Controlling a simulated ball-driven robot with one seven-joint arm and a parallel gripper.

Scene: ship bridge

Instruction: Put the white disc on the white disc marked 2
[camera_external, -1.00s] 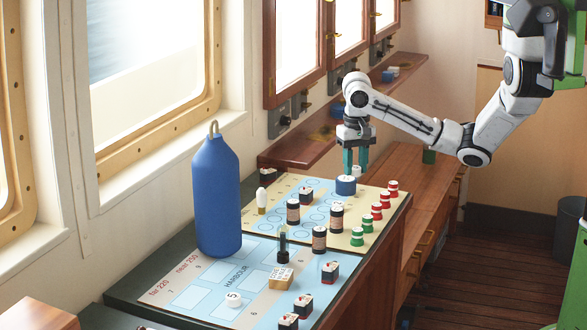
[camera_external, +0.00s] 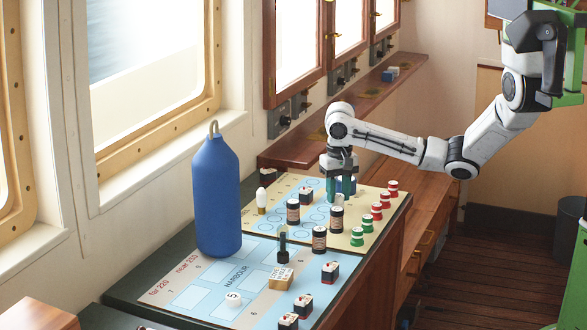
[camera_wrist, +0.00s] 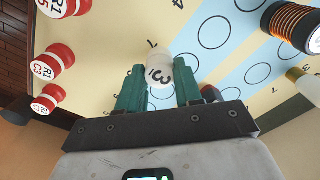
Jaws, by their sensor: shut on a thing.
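My gripper (camera_external: 342,190) is low over the far, cream-edged chart board, fingers pointing down. Its teal fingers also show in the wrist view (camera_wrist: 159,78), shut on a white disc (camera_wrist: 158,70). The held disc carries a dark mark that looks like a 3 on its side. In the external view the white disc (camera_external: 340,199) shows small between the fingertips. A white disc marked 5 (camera_external: 233,299) lies on the near HARBOUR board. I cannot make out a disc marked 2. The gripper covers part of the far board.
Dark-and-copper cylinders (camera_external: 319,238) stand near the gripper. Red and white pieces (camera_external: 383,201) and green and white pieces (camera_external: 357,236) line the far board's right edge. A wooden block (camera_external: 281,278) lies on the near board.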

